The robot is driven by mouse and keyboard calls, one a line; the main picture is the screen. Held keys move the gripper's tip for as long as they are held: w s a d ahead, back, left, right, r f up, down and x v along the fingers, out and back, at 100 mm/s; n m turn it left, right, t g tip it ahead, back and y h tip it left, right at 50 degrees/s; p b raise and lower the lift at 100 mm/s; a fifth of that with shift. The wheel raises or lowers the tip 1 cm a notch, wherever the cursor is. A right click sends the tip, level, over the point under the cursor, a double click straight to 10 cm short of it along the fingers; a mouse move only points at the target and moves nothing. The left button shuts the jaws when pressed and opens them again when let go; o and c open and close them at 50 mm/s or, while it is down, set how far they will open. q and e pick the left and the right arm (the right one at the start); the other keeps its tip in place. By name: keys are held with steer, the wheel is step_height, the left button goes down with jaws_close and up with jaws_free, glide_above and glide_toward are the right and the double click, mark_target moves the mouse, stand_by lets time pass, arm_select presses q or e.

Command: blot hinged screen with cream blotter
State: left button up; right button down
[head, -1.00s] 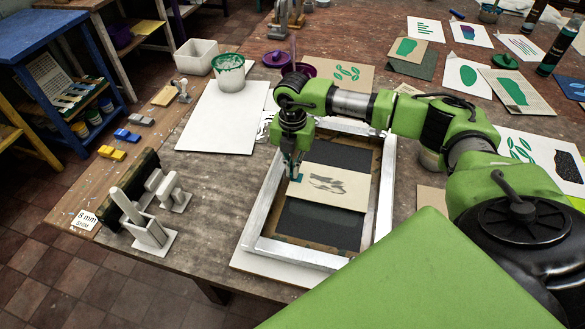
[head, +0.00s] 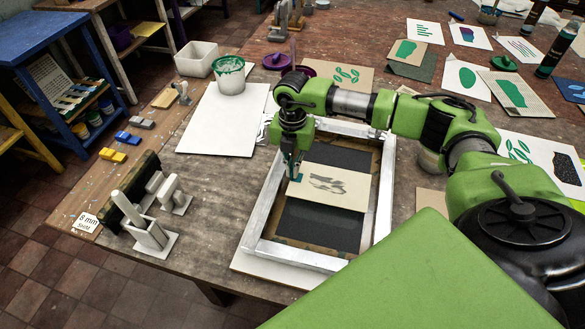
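The hinged screen (head: 266,198) lies flat on the table. It has a pale metal frame around dark mesh (head: 310,222). A cream sheet with grey smudged marks, which looks like the cream blotter (head: 340,187), lies across the middle of the mesh. My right gripper (head: 294,173) points down at the left end of this sheet, inside the frame. Its tips are small and partly hidden, with a teal patch there, so I cannot tell whether they grip the sheet. My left gripper is not in view.
A white board (head: 222,122) and a green-rimmed tub (head: 231,77) stand behind and left of the screen. A grey rack (head: 148,228) holds tools at the table's left edge. Printed sheets (head: 468,77) cover the right back. Some bare table lies left of the screen.

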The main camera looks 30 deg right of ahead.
steer(key=shift+r+p, duration=1.35)
steer(key=shift+r, duration=0.85)
steer(key=shift+a, duration=0.1)
